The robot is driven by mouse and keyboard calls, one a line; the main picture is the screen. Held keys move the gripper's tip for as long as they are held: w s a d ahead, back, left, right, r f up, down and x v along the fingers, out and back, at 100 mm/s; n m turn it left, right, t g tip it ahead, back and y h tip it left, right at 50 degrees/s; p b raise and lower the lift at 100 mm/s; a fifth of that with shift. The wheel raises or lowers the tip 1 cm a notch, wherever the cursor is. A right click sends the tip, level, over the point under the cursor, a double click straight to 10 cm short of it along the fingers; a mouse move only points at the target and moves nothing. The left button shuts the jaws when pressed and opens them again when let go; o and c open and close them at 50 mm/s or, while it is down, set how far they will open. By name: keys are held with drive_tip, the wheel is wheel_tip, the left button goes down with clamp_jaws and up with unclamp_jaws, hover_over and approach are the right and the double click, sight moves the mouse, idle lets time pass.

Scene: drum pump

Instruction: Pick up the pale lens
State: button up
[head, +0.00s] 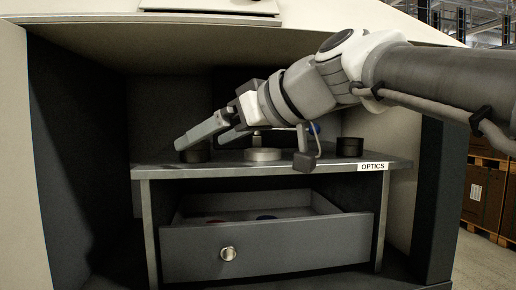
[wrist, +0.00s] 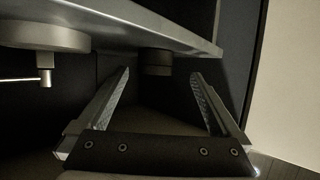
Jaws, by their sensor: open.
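I cannot make out a pale lens in either view. My gripper (head: 199,142) is open over the left part of the shelf, its fingertips close to a short dark cylinder (head: 195,155). In the wrist view, which looks upside down, a dark cylinder (wrist: 157,58) shows beyond the gap between the fingertips of my gripper (wrist: 160,72). Nothing is held. Whether a lens sits in or on this cylinder is hidden. A silver disc (head: 263,155) with a small post stands on the shelf to the right; it also shows at the wrist view's upper left (wrist: 45,37).
The shelf (head: 225,169) bears an OPTICS label (head: 373,167) and a black cylinder (head: 349,147) at the right. Below, a drawer (head: 300,250) with a round knob stands partly open, with reddish and bluish items inside. Cabinet walls close in at both sides and the back.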

sight(202, 142)
drive_tip(key=x, duration=0.2)
drive_tip(key=p+x, duration=0.1)
drive_tip(key=x, duration=0.1)
drive_tip(key=shift+w+r, duration=0.15)
drive_tip(key=shift+w, duration=0.3)
drive_tip(key=shift+w+a+f, duration=0.2)
drive_tip(key=shift+a+f, duration=0.05)
drive_tip(key=shift+a, duration=0.15)
drive_tip(key=c, duration=1.5)
drive_tip(key=shift+r, duration=0.1)
